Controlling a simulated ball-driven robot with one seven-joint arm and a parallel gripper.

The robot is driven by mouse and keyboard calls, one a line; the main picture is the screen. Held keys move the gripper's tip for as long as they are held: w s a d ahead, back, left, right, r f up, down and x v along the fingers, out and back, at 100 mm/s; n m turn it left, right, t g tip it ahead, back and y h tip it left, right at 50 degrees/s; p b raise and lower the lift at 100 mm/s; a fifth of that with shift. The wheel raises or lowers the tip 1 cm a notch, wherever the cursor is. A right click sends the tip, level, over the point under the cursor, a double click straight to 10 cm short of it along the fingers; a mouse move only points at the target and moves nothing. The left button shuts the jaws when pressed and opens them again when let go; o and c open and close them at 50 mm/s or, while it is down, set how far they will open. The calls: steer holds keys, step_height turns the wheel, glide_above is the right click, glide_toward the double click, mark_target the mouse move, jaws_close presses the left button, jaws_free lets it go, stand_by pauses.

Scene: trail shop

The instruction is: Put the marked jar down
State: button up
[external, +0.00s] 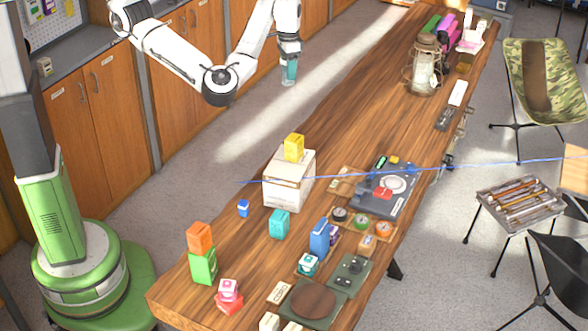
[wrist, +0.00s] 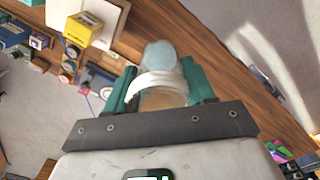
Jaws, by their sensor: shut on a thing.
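My gripper (external: 289,62) hangs in the air at the top middle of the external view, fingers pointing down. In the wrist view its two teal fingers (wrist: 160,88) are shut on a jar (wrist: 160,57). The jar looks pale blue and clear, with a white band around it between the fingers. In the external view the jar (external: 289,80) is small and mostly hidden by the fingers. It appears left of the long wooden table (external: 375,110), against the grey floor. I cannot make out a mark on it.
A white box (external: 287,188) with a yellow box (external: 294,147) on top stands mid-table. A lantern (external: 425,68) stands farther back. Coloured blocks, compasses and a dark stove-like device (external: 371,193) crowd the near half. Bare wood shows between lantern and white box.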

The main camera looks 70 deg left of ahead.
steer(key=s+d+f+m+b, duration=0.1)
steer(key=s+d+m+b, duration=0.2)
steer(key=d, duration=1.2)
steer(key=s+d+m+b, duration=0.3)
steer(key=d+m, duration=0.1)
steer(key=d, duration=1.1)
steer(key=s+d+r+m+b, duration=0.1)
steer(key=s+d+m+b, duration=0.4)
steer(key=s+d, duration=1.45)
steer(key=shift+w+d+f+b, duration=0.1)
steer(key=shift+f+b, duration=0.5)
steer(key=shift+f, duration=7)
steer(key=shift+w+d+f+b, duration=0.1)
steer(key=shift+f+b, duration=0.5)
steer(key=shift+f, duration=7)
